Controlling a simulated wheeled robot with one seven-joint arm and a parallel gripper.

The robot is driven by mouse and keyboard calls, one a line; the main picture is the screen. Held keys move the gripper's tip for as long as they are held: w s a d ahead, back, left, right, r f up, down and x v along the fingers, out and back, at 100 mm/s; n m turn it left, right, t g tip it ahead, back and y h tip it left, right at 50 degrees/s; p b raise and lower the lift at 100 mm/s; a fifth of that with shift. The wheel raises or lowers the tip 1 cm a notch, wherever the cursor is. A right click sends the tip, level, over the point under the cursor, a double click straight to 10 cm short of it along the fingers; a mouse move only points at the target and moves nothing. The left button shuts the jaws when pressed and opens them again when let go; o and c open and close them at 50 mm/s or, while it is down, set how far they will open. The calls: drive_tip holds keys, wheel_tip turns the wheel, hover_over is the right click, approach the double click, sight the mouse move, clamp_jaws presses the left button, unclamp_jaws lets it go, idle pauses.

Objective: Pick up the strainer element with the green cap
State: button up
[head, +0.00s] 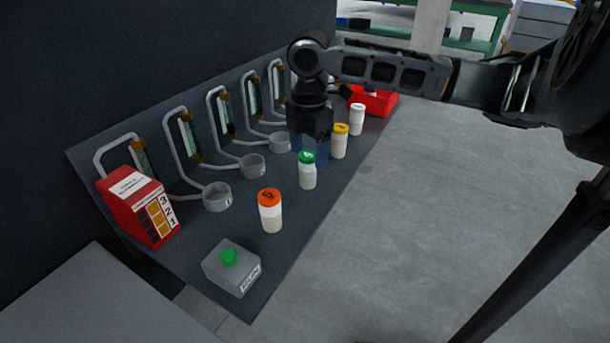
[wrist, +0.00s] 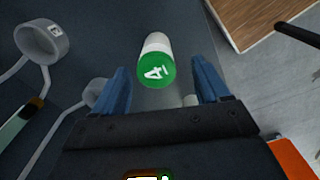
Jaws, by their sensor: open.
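The strainer element with the green cap (head: 307,172) stands upright on the dark shelf (head: 305,229), with a white body and a number on its cap. In the wrist view the green cap (wrist: 156,70) shows a "4" and lies between and just beyond my blue fingertips. My gripper (head: 309,150) points down, just behind the green-capped element in the head view. In the wrist view my gripper (wrist: 165,82) is open, with nothing between its fingers that I can see held. Whether a finger touches the element cannot be told.
An orange-capped element (head: 270,211) stands nearer, and yellow-capped (head: 340,141) and white-capped (head: 357,119) ones stand farther along the row. Several ring holders (head: 217,197) line the wall side. A red box (head: 138,205), a green-button box (head: 231,267) and a red bin (head: 375,102) also stand there.

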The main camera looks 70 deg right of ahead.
sight(307, 173)
drive_tip(key=shift+w+f, duration=0.2)
drive_tip(key=shift+f, duration=3.3)
drive_tip(key=c, duration=1.2)
